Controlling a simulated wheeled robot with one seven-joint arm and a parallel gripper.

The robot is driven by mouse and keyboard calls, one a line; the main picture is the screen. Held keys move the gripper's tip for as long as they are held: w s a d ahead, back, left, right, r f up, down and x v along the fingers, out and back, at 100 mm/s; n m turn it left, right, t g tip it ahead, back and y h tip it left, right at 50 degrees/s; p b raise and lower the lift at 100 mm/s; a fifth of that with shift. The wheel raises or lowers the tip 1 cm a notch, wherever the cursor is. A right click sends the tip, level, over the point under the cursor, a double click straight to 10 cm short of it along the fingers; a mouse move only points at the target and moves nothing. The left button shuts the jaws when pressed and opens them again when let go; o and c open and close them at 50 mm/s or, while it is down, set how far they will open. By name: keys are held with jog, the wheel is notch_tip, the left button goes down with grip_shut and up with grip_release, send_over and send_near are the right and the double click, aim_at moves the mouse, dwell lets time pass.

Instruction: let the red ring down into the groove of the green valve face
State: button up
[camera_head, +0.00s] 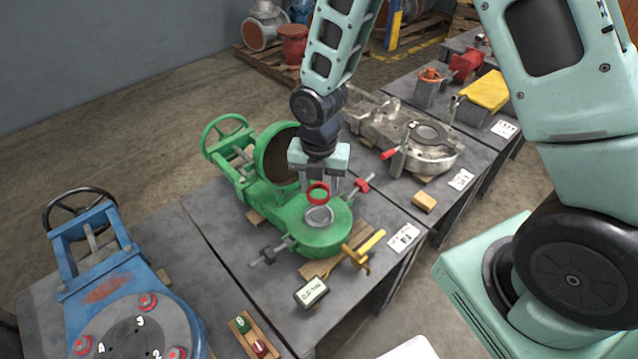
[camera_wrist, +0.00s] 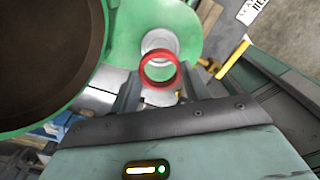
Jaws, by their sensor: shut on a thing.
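The red ring (camera_head: 318,193) is held between the fingertips of my gripper (camera_head: 320,186), which is shut on it. In the wrist view the red ring (camera_wrist: 159,70) sits between the two fingers of my gripper (camera_wrist: 158,82). The green valve face (camera_head: 331,233) lies just below, with a pale round seat (camera_head: 319,216) in it. The ring appears above this seat and apart from it in the head view. In the wrist view the ring partly covers the pale seat (camera_wrist: 160,41) and lies a little nearer to me. The groove itself is too small to make out.
The green valve's big round opening (camera_head: 280,155) rises close beside my gripper. A small display (camera_head: 311,292) lies in front. A blue valve (camera_head: 110,275) stands on the left bench, a grey one (camera_head: 425,150) behind right.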

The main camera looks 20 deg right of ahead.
dwell(0.3)
jog(key=b, duration=0.4)
send_over(319, 214)
jog(key=shift+s+f, duration=0.1)
jog(key=shift+f, duration=2.95)
jog(key=shift+p, duration=0.75)
jog(key=shift+f+b, duration=0.5)
jog(key=shift+f, duration=0.25)
jog(key=o, duration=1.1)
jog(key=shift+c, duration=0.2)
jog(key=shift+r, duration=0.1)
notch_tip(319, 214, up, 17)
jog(key=p, duration=0.4)
jog(key=shift+r, duration=0.15)
